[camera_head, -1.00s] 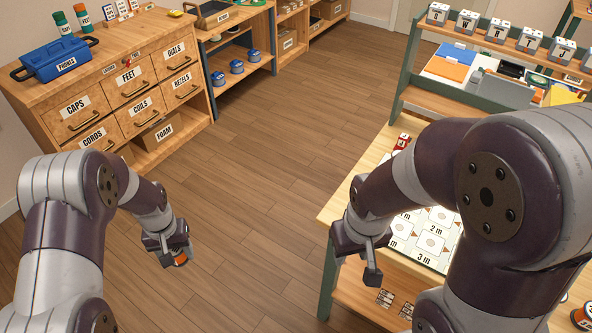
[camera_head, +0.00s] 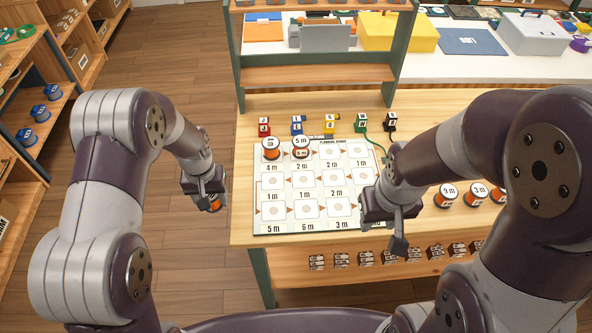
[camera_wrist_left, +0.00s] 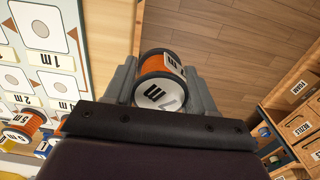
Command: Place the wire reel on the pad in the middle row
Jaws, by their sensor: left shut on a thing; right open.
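My left gripper (camera_head: 212,203) is shut on an orange wire reel (camera_head: 214,204), held over the floor left of the table. In the left wrist view the reel (camera_wrist_left: 158,78) sits between the fingers, its white end label showing "m"; its number is unclear. The planning board (camera_head: 320,196) lies on the table, with three rows of white pads. The middle-row pads (camera_head: 304,181) look empty where visible; the right end of the row is partly behind my right arm. Two reels (camera_head: 271,150) (camera_head: 301,149) stand on the top row at the left. My right gripper (camera_head: 398,238) is open and empty near the table's front edge.
Coloured lettered blocks (camera_head: 297,126) stand behind the board. More labelled reels (camera_head: 447,195) stand on the table at the right. A wooden shelf (camera_head: 318,76) rises behind. Small labelled items (camera_head: 366,258) sit along the shelf below the table's front edge.

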